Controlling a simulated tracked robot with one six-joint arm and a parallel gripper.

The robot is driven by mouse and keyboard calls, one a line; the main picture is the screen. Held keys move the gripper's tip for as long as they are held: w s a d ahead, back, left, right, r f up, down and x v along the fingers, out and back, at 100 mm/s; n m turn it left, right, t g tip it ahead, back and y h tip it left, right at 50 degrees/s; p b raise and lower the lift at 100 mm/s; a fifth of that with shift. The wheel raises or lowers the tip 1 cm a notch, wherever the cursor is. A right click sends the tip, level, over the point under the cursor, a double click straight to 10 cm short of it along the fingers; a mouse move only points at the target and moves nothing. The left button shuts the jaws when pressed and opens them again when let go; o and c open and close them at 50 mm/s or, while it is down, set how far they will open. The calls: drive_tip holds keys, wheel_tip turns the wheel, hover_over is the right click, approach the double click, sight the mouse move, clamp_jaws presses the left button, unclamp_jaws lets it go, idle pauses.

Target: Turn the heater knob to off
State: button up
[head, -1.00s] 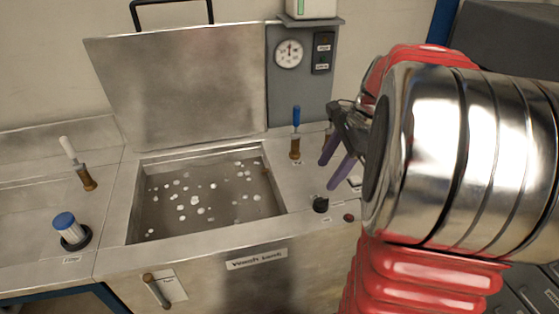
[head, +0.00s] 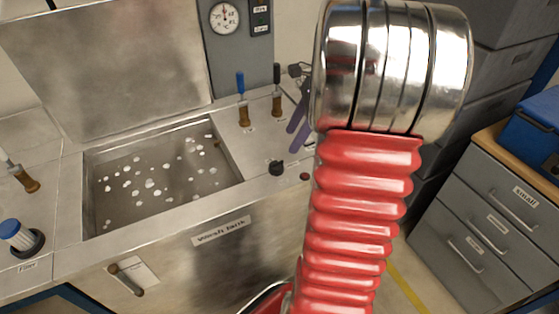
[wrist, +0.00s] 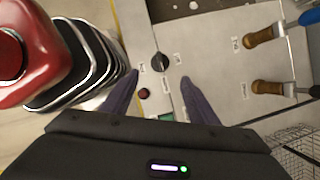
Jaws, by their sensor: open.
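The heater knob looks to be the small black knob (head: 277,168) on the steel top to the right of the wash tank (head: 100,232). In the wrist view the black knob (wrist: 160,62) lies ahead of the fingertips, roughly between their lines, with small labels too small to read well beside it. My gripper (head: 297,121) is open, with its two purple fingers above the bench top and apart from the knob. The open fingers also show in the wrist view (wrist: 160,77), with nothing between them. My silver wrist and red arm hide part of the bench's right end.
A red button (head: 305,176) sits right of the knob. A blue-handled valve (head: 242,98) and a black-handled valve (head: 277,92) stand behind it. The open lid (head: 110,65) stands behind the bubbling tank. A drawer cabinet (head: 485,205) is at the right.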

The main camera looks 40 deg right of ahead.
sight(279, 162)
drive_tip(key=x, duration=1.1)
drive_tip(key=shift+w+a+f, duration=0.1)
drive_tip(key=shift+f, duration=0.05)
drive_tip(key=shift+c, duration=0.2)
drive_tip(key=c, duration=0.9)
drive_tip(key=shift+c, duration=0.5)
